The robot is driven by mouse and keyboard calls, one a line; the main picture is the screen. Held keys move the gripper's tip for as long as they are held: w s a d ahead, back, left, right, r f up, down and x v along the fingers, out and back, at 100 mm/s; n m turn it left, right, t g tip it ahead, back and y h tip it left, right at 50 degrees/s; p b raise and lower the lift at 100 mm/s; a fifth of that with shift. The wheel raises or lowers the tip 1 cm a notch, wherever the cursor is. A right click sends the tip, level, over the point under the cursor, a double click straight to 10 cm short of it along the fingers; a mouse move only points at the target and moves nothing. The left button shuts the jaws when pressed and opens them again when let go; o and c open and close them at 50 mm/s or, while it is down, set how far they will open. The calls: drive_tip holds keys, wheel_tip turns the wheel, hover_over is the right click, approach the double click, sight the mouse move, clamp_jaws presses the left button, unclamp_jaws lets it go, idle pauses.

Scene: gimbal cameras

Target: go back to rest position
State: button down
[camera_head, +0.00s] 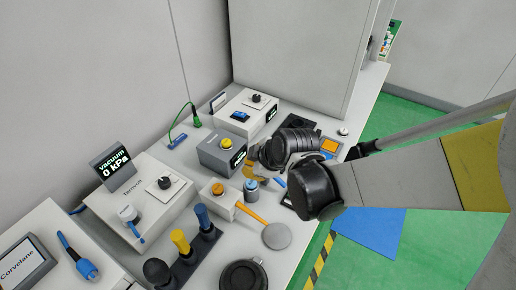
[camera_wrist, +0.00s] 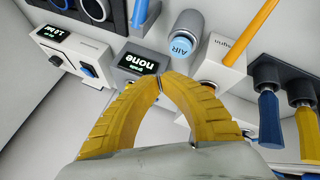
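My gripper (camera_wrist: 163,80) shows two ridged yellow fingers in the wrist view. Their tips meet and nothing is visible between them. In the head view my gripper (camera_head: 254,172) hangs over the white bench, close to a grey box with a yellow button (camera_head: 226,143). My dark arm joints hide part of the bench there. The wrist view shows a small grey box with a display reading "none" (camera_wrist: 138,63) just beyond the fingertips. A grey cylinder with a blue "AIR" cap (camera_wrist: 181,47) stands near it.
The bench (camera_head: 172,152) holds a vacuum unit (camera_head: 112,165), a rack with blue and yellow handles (camera_head: 190,245), an orange-handled round paddle (camera_head: 276,235) and a dark round container (camera_head: 243,275). A tall grey cabinet (camera_head: 290,50) stands behind. Green floor (camera_head: 440,240) lies to the right.

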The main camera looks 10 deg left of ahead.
wheel_tip(320, 180, up, 2)
drive_tip(key=shift+r+p, duration=0.15)
drive_tip(key=shift+p, duration=0.5)
drive_tip(key=s+d+r+m+h, duration=0.1)
drive_tip(key=s+d+r+m, duration=0.2)
drive_tip(key=d+m, duration=0.3)
drive_tip(key=s+d+r+m+t+h, duration=0.1)
drive_tip(key=s+d+r+m, duration=0.3)
drive_tip(key=d, duration=1)
drive_tip(key=s+d+r+m+t+h, duration=0.1)
drive_tip(key=s+d+r+m+h, duration=0.2)
drive_tip(key=s+d+m, duration=0.2)
drive_tip(key=d+m, duration=0.3)
drive_tip(key=d, duration=0.2)
drive_tip(key=shift+s+r+m, duration=0.25)
drive_tip(key=shift+s+m, duration=0.05)
drive_tip(key=shift+s, duration=0.05)
